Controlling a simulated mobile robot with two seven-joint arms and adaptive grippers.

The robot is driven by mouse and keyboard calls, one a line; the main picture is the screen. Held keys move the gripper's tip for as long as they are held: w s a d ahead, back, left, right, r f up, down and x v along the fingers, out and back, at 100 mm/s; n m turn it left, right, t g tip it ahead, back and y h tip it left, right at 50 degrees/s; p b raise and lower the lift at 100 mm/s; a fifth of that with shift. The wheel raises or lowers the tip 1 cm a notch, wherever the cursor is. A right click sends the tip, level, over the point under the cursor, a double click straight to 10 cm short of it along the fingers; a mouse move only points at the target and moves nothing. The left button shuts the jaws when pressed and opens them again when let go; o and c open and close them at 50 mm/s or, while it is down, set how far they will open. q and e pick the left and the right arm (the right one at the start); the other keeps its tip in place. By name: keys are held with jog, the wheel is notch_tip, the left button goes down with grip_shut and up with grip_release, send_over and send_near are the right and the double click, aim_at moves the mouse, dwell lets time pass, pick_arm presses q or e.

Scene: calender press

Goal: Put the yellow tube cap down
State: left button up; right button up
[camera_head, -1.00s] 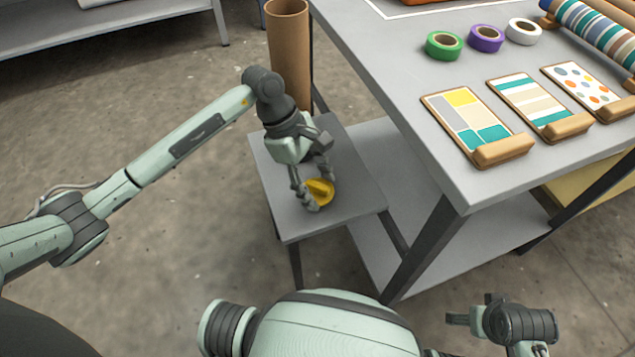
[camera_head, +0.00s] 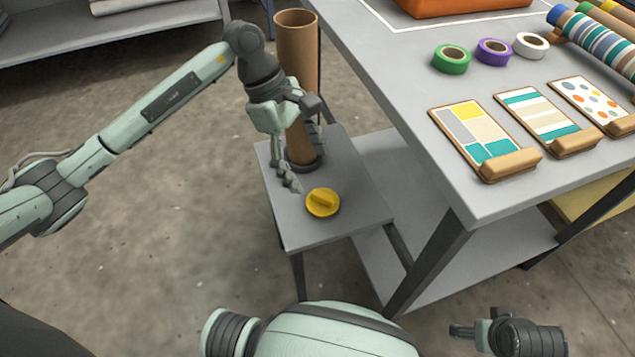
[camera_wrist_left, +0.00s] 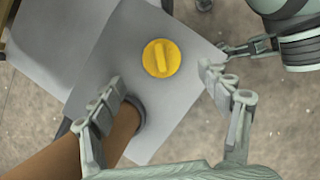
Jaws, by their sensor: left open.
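The yellow tube cap (camera_head: 322,202) lies flat on the small grey side table (camera_head: 350,222), its grip ridge facing up. It also shows in the left wrist view (camera_wrist_left: 161,58), apart from the fingers. My left gripper (camera_head: 303,166) is open and empty, above the table and behind the cap. In the left wrist view its fingers (camera_wrist_left: 160,88) are spread wide with nothing between them. My right gripper (camera_head: 475,330) is at the lower right, far from the cap, and I cannot tell whether it is open or shut.
A tall brown cardboard tube (camera_head: 297,50) stands upright on the side table, close behind my left gripper. A large grey worktable (camera_head: 400,75) to the right holds tape rolls (camera_head: 493,51), pattern sample boards (camera_head: 472,132) and striped rolls (camera_head: 595,42).

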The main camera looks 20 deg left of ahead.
pick_arm(q)
jog(key=v, duration=0.3)
jog(key=shift+r, duration=0.25)
pick_arm(e)
jog(key=shift+s+d+r, duration=0.1)
jog(key=shift+d+r, duration=0.2)
jog(key=shift+a, duration=0.1)
